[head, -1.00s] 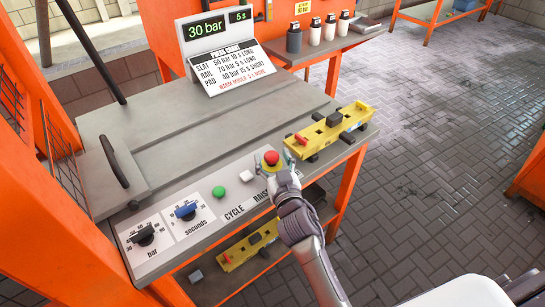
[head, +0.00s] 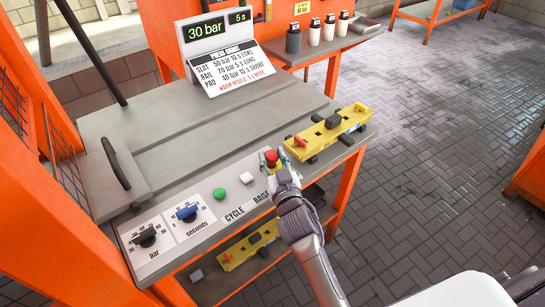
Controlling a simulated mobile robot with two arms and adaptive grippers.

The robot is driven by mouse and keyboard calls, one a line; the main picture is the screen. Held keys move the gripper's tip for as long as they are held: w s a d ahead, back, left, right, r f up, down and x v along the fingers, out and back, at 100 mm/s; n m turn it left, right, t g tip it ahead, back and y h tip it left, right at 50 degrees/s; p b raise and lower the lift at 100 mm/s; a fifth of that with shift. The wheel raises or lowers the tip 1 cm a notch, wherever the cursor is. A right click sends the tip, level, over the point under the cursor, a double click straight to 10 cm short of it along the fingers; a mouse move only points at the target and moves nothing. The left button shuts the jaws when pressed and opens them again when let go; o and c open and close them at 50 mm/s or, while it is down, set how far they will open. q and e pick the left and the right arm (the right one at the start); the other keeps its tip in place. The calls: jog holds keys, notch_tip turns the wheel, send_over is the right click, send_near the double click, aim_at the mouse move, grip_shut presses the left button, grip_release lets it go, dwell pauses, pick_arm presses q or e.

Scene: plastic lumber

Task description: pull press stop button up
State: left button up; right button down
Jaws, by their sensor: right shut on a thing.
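The red press stop button (head: 271,156) stands on the right end of the press's control panel, on a yellow base. My right gripper (head: 272,160) is at the button, with a finger on each side of its red head. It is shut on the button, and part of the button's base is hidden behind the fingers. My left gripper is not in view.
The panel also has a green button (head: 220,194), a white RAISE button (head: 246,178), a blue seconds knob (head: 186,212) and a black bar knob (head: 146,237). A yellow mould (head: 327,133) lies close right of the gripper. A display (head: 217,45) reads 30 bar and 5 s.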

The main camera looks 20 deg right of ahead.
jog(key=c, duration=0.6)
grip_release()
jog(key=shift+r, duration=0.25)
jog(key=shift+s+f, duration=0.1)
jog(key=shift+s, duration=0.05)
jog(key=s, duration=0.7)
jog(key=shift+s+a, duration=0.1)
jog(key=shift+a, duration=0.05)
